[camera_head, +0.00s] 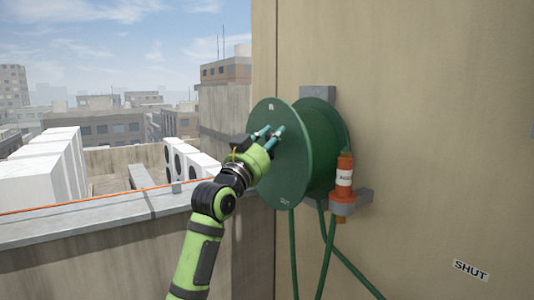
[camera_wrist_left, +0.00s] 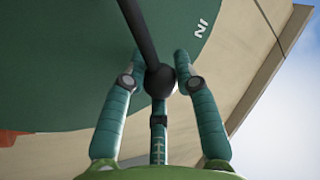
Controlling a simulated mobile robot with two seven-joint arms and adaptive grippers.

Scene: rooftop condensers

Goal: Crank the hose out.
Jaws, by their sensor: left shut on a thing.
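The green hose reel (camera_head: 285,165) is mounted on the tan wall, its round side plate facing left. Green hose (camera_head: 293,250) hangs below it in several strands. My left gripper (camera_head: 268,134) is at the face of the plate. A black crank arm (camera_wrist_left: 137,28) runs up from the knob across the green plate. An "IN" mark (camera_wrist_left: 202,30) shows on the plate. My right gripper is out of view.
A "SHUT" label (camera_head: 471,270) is low on the wall. A parapet (camera_head: 100,222) runs along the left, with white condenser units (camera_head: 45,170) beyond.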

